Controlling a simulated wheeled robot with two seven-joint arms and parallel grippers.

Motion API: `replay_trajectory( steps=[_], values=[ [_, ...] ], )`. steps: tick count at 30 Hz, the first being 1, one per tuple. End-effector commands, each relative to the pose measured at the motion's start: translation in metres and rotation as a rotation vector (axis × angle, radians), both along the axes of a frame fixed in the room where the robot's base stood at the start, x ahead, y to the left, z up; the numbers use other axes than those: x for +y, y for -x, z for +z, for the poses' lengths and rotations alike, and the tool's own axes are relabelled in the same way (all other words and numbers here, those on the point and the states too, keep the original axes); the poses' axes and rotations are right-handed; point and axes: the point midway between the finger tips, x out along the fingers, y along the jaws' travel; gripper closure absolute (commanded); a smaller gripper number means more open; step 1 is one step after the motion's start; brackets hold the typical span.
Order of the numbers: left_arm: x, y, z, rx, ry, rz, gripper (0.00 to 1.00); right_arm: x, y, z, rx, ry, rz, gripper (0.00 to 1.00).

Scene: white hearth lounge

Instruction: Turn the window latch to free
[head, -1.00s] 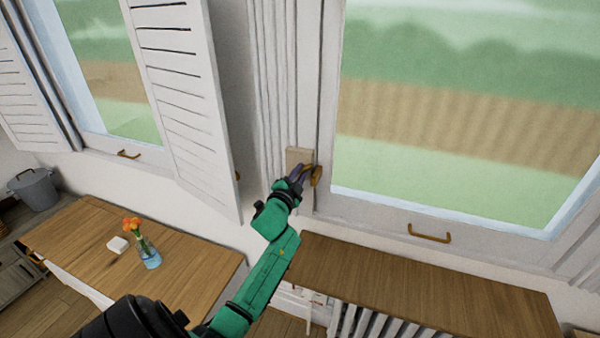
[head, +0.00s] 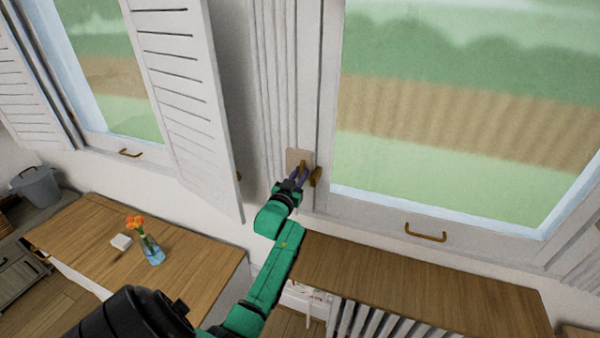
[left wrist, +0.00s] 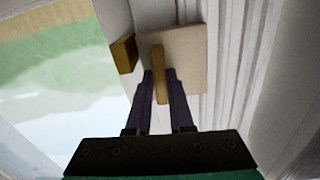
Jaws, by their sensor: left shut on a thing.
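The window latch has a beige plate (head: 293,157) on the frame left of the right-hand window. Its brass lever (head: 304,165) stands out from the plate. A separate brass block (head: 316,177) sits on the sash just right of it. In the left wrist view the plate (left wrist: 190,62), lever (left wrist: 159,65) and block (left wrist: 123,54) show close up, with a gap between lever and block. My left gripper (head: 298,177) is shut on the lever; its dark fingers (left wrist: 159,82) lie on either side of it. The lever's end lies between the fingers. My right gripper is in neither view.
An open white louvred shutter (head: 185,100) hangs left of the latch. Below stand a wooden shelf top (head: 420,278) and a wooden table (head: 190,255) with a flower vase (head: 151,252) and a small white block (head: 121,243). A brass handle (head: 426,235) is on the window's bottom rail.

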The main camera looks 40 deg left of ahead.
Motion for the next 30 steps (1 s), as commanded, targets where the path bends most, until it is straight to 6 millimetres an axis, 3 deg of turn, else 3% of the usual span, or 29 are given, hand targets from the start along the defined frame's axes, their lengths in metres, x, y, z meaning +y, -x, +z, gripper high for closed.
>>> replay_trajectory(
  steps=[22, 23, 25, 30],
  values=[
    [-0.0003, 0.0000, -0.0009, -0.033, 0.100, 0.000, 1.00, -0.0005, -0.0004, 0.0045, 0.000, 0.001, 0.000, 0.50],
    [-0.0003, 0.0000, -0.0009, -0.033, 0.100, 0.000, 0.76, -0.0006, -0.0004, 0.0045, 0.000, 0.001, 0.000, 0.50],
    [-0.0003, 0.0000, -0.0009, -0.033, 0.100, 0.000, 0.50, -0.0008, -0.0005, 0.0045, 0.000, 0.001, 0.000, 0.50],
    [-0.0001, -0.0001, -0.0005, -0.033, 0.098, 0.000, 0.50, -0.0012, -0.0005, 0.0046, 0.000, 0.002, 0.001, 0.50]
  ],
)
